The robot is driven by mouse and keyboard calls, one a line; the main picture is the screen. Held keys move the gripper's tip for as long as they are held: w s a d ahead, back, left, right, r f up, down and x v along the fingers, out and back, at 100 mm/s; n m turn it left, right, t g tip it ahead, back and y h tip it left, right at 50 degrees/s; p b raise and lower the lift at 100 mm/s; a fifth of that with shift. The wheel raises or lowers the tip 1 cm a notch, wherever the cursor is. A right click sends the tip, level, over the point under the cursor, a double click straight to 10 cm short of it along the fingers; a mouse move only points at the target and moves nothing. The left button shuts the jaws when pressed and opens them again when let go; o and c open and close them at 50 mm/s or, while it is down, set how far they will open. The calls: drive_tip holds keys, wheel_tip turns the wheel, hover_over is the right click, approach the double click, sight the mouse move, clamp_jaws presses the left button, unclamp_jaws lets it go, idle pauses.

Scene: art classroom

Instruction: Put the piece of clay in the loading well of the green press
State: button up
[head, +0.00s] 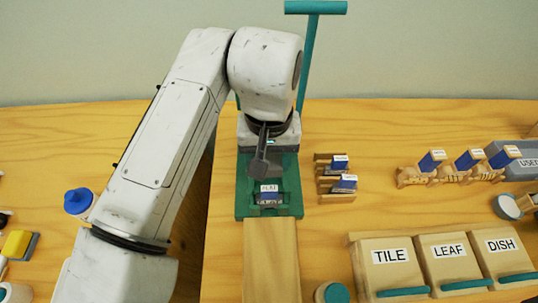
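The green press (241,201) stands mid-table, its teal lever (309,60) rising behind my arm. A blue block with a white label (268,196) sits low in its middle; the label is too small to read surely. My gripper (262,168) points down over the press, just behind the label. Its fingers show as one dark shape, so whether it is open, or holds anything, cannot be told. I cannot pick out the piece of clay. The loading well cannot be made out clearly; my wrist hides the rear of the press.
A pale wooden board (271,260) runs forward from the press. Right of it are a small rack (336,198) with labelled blocks, lidded boxes TILE (389,277), LEAF (447,271) and DISH (495,262), and a grey USED box (520,172). A blue-capped bottle (78,201) stands left.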

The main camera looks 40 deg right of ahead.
drive_tip(key=shift+f+b, duration=2.05)
drive_tip(key=shift+f, duration=1.45)
drive_tip(key=shift+s+a, duration=0.1)
drive_tip(key=shift+s, duration=0.05)
drive_tip(key=o, duration=1.2)
drive_tip(key=shift+o, duration=0.2)
drive_tip(key=shift+r+p, duration=0.1)
drive_tip(key=shift+p, duration=0.2)
wheel_tip(320, 180, up, 8)
drive_tip(key=p, duration=0.7)
drive_tip(key=shift+s+a, duration=0.1)
